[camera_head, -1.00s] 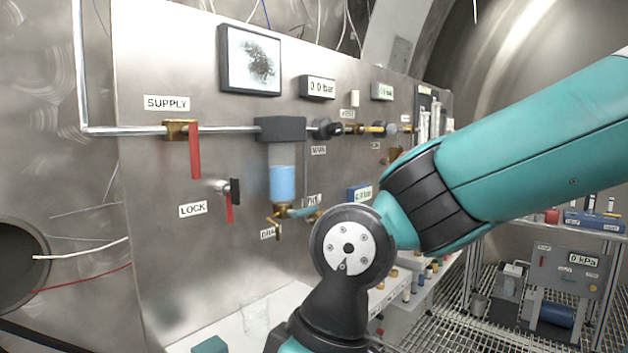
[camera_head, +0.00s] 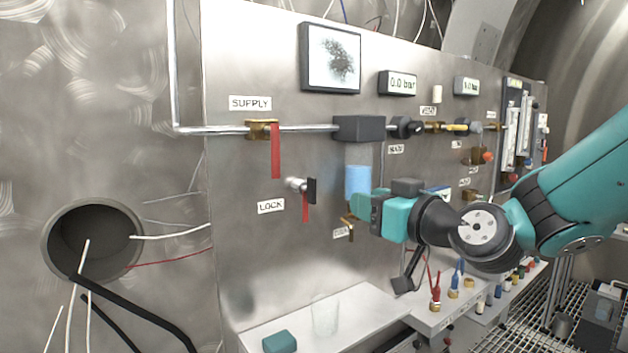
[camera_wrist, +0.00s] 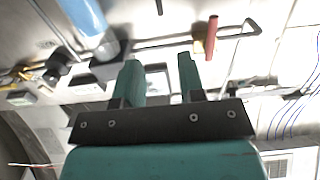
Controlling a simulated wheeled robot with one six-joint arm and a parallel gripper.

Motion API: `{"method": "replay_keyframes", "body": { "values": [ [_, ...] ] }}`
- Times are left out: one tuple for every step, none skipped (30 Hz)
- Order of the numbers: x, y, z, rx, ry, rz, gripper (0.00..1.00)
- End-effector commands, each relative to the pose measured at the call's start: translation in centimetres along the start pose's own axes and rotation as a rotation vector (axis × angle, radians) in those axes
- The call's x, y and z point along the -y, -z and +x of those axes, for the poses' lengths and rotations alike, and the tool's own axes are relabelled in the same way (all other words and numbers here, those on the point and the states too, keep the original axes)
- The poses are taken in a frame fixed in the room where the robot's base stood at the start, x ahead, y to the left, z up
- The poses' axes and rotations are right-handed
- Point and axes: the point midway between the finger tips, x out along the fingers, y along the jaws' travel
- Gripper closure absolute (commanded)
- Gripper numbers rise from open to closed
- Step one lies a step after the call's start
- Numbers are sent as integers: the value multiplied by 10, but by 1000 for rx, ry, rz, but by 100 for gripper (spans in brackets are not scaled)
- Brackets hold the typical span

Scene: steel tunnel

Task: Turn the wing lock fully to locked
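The wing lock (camera_head: 310,189) is a dark wing on a silver stem on the steel panel, above and right of the LOCK label (camera_head: 270,206). The wing stands roughly upright, and a red tag hangs below it. My gripper (camera_head: 360,204) is a short way right of the wing lock, in front of the blue filter bowl, not touching the lock. In the wrist view its two teal fingers (camera_wrist: 160,75) are apart with nothing held between them. I cannot pick out the wing lock for certain in the wrist view.
The red SUPPLY lever (camera_head: 276,151) hangs down above left of the lock. The blue filter bowl (camera_head: 357,180) is close behind my gripper, with a brass drain valve (camera_head: 349,229) below. A white shelf (camera_head: 370,310) holds a clear cup and a teal block.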

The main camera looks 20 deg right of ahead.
Motion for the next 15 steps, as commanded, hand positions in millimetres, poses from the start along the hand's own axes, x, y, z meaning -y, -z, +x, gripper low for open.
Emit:
{"method": "replay_keyframes", "body": {
  "values": [
    [0, 5, 4, 5, 5, 5, 64],
    [1, 6, 6, 6, 7, 5, 64],
    [1, 6, 8, 6, 9, 5, 64],
    [1, 7, 10, 6, 11, 6, 64],
    [1, 7, 12, 6, 10, 6, 64],
    [1, 7, 15, 7, 9, 7, 64],
    [1, 7, 17, 7, 8, 7, 64],
    [1, 7, 18, 7, 6, 8, 64],
    [0, 6, 21, 9, 2, 9, 64],
    [0, 6, 22, 10, -2, 10, 64],
    [0, 6, 24, 12, -6, 11, 64],
    [-1, 6, 28, 10, -6, 9, 64],
    [0, 6, 32, 9, -4, 10, 64],
    [0, 6, 35, 9, -4, 9, 64],
    [0, 6, 40, 8, -3, 9, 64]
  ]
}}
